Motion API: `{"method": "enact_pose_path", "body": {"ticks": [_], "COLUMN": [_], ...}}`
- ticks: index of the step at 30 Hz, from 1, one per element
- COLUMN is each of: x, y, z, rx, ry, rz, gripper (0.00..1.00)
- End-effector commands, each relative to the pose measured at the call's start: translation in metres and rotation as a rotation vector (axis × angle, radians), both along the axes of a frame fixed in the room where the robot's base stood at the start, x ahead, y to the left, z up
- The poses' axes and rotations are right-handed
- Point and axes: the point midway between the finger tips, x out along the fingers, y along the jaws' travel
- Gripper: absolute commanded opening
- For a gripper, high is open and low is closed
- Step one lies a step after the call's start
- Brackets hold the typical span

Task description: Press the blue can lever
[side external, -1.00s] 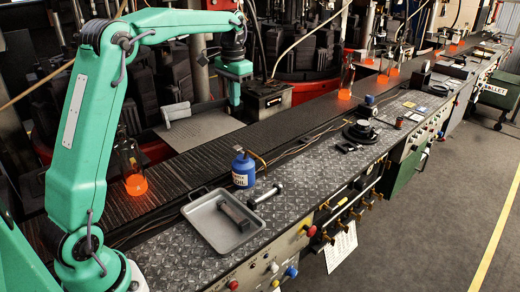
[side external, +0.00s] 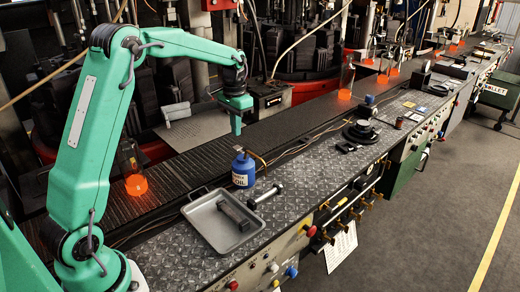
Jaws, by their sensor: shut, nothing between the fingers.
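The blue oil can (side external: 243,171) stands upright on the metal bench, behind the grey tray. Its label is partly readable, and a thin spout reaches to the right from its top. The small lever (side external: 238,149) sits at the top of the can. My gripper (side external: 236,131) is shut and empty, pointing down. In the picture it is just above the top of the can, with a small gap; how far it is from the lever in depth I cannot tell.
A grey tray (side external: 196,213) with a dark block stands in front of the can. A hammer-like tool (side external: 265,196) lies right of it. A glowing bottle (side external: 135,183) stands on the conveyor (side external: 190,155) at left. Round dark parts (side external: 360,131) lie farther right.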

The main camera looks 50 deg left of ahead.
Motion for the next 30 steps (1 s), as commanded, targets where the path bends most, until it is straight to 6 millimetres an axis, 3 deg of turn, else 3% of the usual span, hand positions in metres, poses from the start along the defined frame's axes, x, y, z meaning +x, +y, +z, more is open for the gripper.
{"method": "enact_pose_path", "body": {"ticks": [9,25,30], "x": [0.0,0.0,-0.001], "y": [0.0,0.001,0.012], "z": [-0.036,-0.044,-0.057], "rx": [0.0,0.0,-0.001], "ry": [0.001,0.0,0.003], "rz": [0.0,0.001,0.002], "gripper": [0.0,0.0,0.0]}}
